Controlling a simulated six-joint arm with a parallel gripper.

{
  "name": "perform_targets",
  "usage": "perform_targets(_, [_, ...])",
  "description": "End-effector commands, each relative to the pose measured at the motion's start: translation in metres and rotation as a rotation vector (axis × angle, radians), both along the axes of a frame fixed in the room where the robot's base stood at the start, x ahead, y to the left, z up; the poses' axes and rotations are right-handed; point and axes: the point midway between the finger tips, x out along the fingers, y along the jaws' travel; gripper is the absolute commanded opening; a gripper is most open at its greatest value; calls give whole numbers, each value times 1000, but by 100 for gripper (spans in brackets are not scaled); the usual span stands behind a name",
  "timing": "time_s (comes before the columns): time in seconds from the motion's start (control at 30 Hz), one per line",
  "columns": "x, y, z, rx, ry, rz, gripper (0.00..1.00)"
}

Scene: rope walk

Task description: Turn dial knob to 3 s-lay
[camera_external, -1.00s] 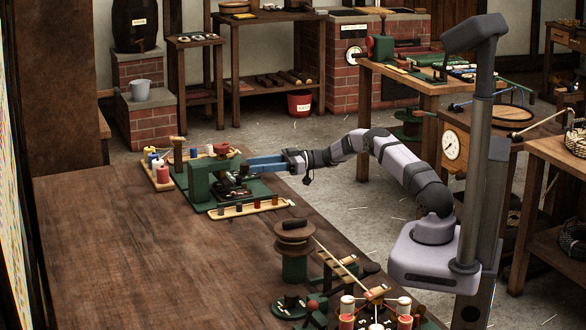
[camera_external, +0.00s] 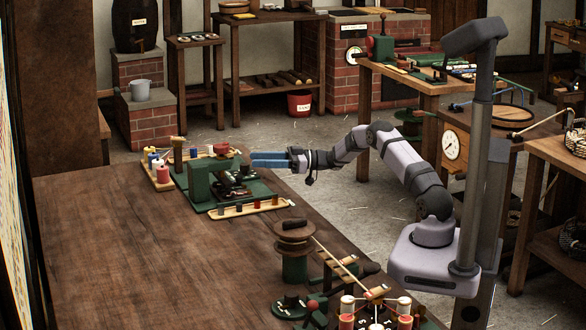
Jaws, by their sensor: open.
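A green machine (camera_external: 202,186) stands on a green base near the right edge of the long wooden table, with small dark parts on its base. The dial knob and its markings are too small to make out there, so I cannot tell where it points. My gripper (camera_external: 253,159) is at the right of the machine, with its two blue fingers pointing left towards it. The fingers are open with a narrow gap between them and appear empty. They look apart from the machine, beside and above its base.
A wooden tray with colored spools (camera_external: 163,174) lies behind the machine, and a narrow tray of small pegs (camera_external: 248,208) in front. A green-based reel (camera_external: 295,250) and a rope device (camera_external: 375,293) stand near the table's front right. The table's left part (camera_external: 130,250) is clear.

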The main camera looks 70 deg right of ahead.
Motion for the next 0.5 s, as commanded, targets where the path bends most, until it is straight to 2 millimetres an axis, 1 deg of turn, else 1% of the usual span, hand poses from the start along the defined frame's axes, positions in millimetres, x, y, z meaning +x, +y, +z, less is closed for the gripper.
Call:
perform_targets(0.03, [3,7,3,11,-13,-33,43])
perform_targets(0.13, [7,13,10,26,-32,-120,43])
perform_targets(0.23, [7,19,11,35,-36,-218,43])
perform_targets(0.37, [-1,25,6,36,-13,-341,43])
perform_targets(0.5, [-14,29,-5,29,30,-445,43])
